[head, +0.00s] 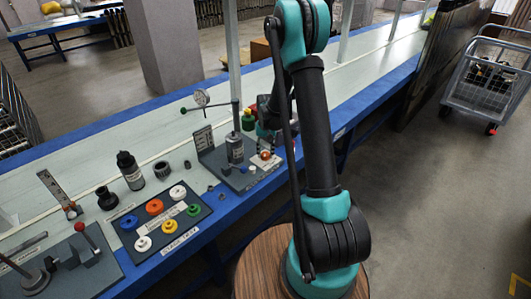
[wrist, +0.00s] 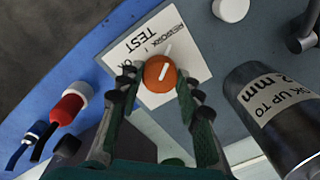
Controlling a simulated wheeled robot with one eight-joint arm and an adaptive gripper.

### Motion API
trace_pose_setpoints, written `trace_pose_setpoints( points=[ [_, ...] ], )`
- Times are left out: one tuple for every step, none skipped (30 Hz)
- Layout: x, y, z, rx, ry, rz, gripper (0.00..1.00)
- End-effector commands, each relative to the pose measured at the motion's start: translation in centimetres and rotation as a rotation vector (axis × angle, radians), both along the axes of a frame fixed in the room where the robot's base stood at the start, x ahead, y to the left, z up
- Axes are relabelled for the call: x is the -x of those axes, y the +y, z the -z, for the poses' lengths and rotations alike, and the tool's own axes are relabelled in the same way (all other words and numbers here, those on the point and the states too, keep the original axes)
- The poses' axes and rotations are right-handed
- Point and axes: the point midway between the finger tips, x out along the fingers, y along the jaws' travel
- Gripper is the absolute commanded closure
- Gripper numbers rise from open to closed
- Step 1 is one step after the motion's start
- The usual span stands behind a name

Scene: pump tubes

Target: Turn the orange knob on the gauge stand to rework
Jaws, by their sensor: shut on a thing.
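The orange knob (wrist: 158,75) sits on a white label plate (wrist: 185,45) that reads REWORK, TEST and, partly covered, OK. It also shows small in the head view (head: 265,155), at the right of the gauge stand (head: 207,158). My gripper (wrist: 154,84) has one finger on each side of the knob and is shut on it. The knob's white mark points up and slightly right in the wrist view, toward the plate's REWORK side. A finger covers part of the OK lettering.
A metal cylinder (wrist: 275,105) labelled "OK UP TO 2 mm" stands right of my gripper. A white round button (wrist: 231,9) is near the knob. A red-and-white part (wrist: 70,104) lies left. A tray of coloured caps (head: 128,224) is on the bench.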

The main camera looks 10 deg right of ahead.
Motion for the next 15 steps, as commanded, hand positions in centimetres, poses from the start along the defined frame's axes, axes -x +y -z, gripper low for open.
trace_pose_setpoints(
  points=[
    [-0.07,-0.02,-0.02,0.0,-0.002,0.004,0.94],
    [-0.07,-0.02,-0.02,0.0,-0.002,0.005,0.94],
    [-0.07,-0.02,-0.02,0.0,-0.002,0.006,0.94],
    [-0.06,-0.02,-0.02,0.0,-0.001,0.006,0.94],
    [-0.06,-0.02,-0.02,0.0,-0.001,0.006,0.94],
    [-0.06,-0.02,-0.02,0.0,-0.001,0.006,0.94],
    [-0.06,-0.02,-0.02,0.0,-0.001,0.006,0.94],
    [-0.06,-0.02,-0.02,0.0,-0.001,0.006,0.94],
    [-0.06,-0.02,-0.02,0.0,-0.001,0.006,0.94],
    [-0.06,-0.02,-0.02,0.0,-0.001,0.006,0.94],
    [-0.06,-0.02,-0.02,0.0,-0.001,0.006,0.94],
    [-0.05,-0.02,-0.02,0.0,-0.001,0.006,0.63],
    [-0.05,-0.03,-0.02,0.0,-0.001,0.006,0.59],
    [-0.05,-0.02,-0.02,0.0,-0.001,0.005,0.55],
    [-0.04,-0.02,-0.02,0.0,-0.001,0.005,0.5]
  ],
)
